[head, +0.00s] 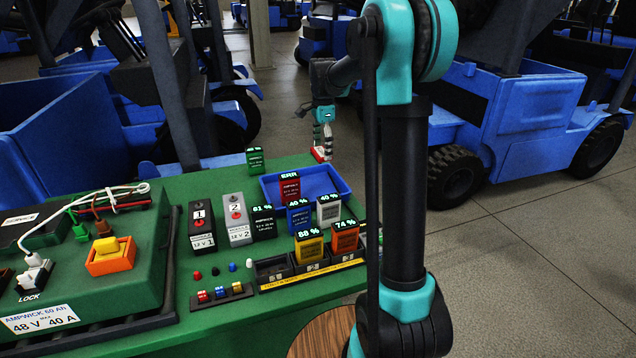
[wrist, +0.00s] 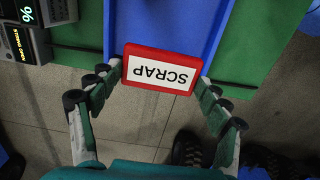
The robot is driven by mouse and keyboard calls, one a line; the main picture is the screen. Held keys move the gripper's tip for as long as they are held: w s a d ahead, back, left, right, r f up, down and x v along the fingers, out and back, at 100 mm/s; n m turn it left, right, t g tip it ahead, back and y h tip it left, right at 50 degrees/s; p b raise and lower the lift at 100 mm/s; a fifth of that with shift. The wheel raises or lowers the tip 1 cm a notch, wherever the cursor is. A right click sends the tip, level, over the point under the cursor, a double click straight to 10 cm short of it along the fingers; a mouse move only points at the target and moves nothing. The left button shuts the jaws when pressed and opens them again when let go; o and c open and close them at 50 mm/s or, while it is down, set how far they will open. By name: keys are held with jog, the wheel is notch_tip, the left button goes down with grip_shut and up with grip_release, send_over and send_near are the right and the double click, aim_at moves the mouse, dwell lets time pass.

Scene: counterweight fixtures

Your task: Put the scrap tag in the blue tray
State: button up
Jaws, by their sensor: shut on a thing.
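The scrap tag (wrist: 160,71) is a red plate with a white label reading SCRAP. My gripper (wrist: 158,78) is shut on it, with a finger at each side edge. In the head view the tag (head: 319,154) shows as a small red piece under my gripper (head: 323,143), above the back right part of the blue tray (head: 330,177). In the wrist view the tag overlaps the end of the blue tray (wrist: 190,25), with floor showing below. The tag hides part of the tray there.
A red ERR battery (head: 290,190) overlaps the tray's front in the head view. Several percent-marked batteries stand before it, including an orange one (head: 344,237). A green battery (head: 255,160) stands behind left. The green bench (head: 215,183) has bare room left of the tray.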

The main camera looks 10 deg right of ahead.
aim_at(322, 188)
notch_tip(322, 188, down, 13)
jog(key=shift+f, duration=0.1)
dwell(0.4)
jog(key=shift+f, duration=0.1)
jog(key=o, duration=1.1)
notch_tip(322, 188, up, 12)
jog(key=shift+r, duration=0.2)
